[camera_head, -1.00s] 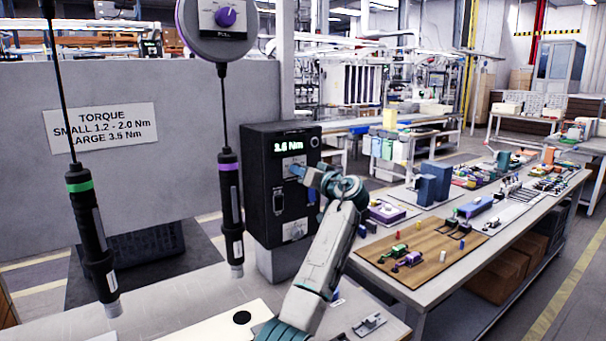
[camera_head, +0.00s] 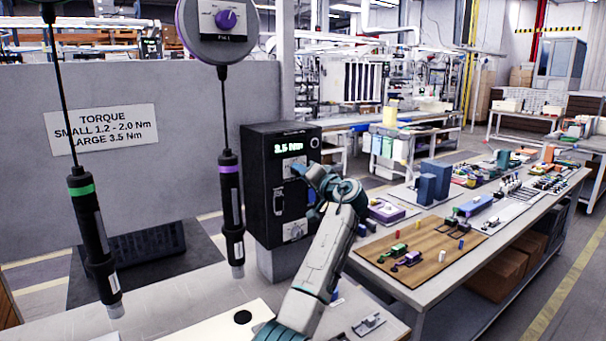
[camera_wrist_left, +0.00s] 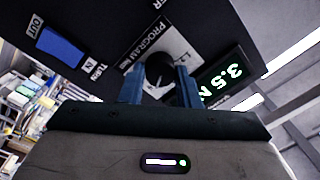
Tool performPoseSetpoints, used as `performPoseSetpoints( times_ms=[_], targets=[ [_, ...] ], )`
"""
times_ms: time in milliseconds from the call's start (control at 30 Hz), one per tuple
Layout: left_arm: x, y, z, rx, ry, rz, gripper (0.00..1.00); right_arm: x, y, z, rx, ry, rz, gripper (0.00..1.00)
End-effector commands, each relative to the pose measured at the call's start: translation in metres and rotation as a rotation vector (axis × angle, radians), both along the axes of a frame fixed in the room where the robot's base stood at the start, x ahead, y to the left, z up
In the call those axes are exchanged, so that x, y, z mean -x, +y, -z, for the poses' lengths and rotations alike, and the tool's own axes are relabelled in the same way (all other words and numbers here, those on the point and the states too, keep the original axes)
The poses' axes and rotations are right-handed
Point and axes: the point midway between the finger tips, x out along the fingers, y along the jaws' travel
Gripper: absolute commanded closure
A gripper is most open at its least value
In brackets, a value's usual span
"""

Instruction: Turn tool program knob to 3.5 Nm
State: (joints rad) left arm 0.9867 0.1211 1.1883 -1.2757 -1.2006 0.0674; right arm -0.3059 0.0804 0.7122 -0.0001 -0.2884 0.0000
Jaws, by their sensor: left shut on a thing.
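The black tool controller (camera_head: 262,190) stands on the bench. The black program knob (camera_wrist_left: 160,68) sits on a pale label marked PROGRAM. My left gripper (camera_wrist_left: 160,87) is shut on the knob, with one blue finger on each side of it. In the head view my left gripper (camera_head: 302,171) is at the controller's front and hides the knob. My right gripper is not in view.
Two hanging screwdrivers, one with a green band (camera_head: 92,235) and one with a purple band (camera_head: 231,205), hang left of the controller. A sign (camera_head: 102,128) gives SMALL 1.2 - 2.0 Nm, LARGE 3.5 Nm. A blue switch (camera_wrist_left: 60,45) is beside the knob.

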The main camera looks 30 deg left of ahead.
Motion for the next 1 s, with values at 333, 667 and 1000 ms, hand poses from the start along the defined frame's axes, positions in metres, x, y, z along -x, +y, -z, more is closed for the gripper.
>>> performPoseSetpoints(
  times_ms=[333, 667, 1000],
  targets=[
    [0.000, 0.000, 0.000, 0.000, 0.001, 0.000, 0.51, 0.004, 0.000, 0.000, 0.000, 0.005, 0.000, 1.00],
    [0.000, -0.002, 0.001, 0.000, 0.000, 0.000, 0.49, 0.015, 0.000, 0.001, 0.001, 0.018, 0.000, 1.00],
    [0.016, -0.045, 0.006, 0.002, -0.002, 0.004, 0.49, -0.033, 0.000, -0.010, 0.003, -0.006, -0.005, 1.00]
  ],
)
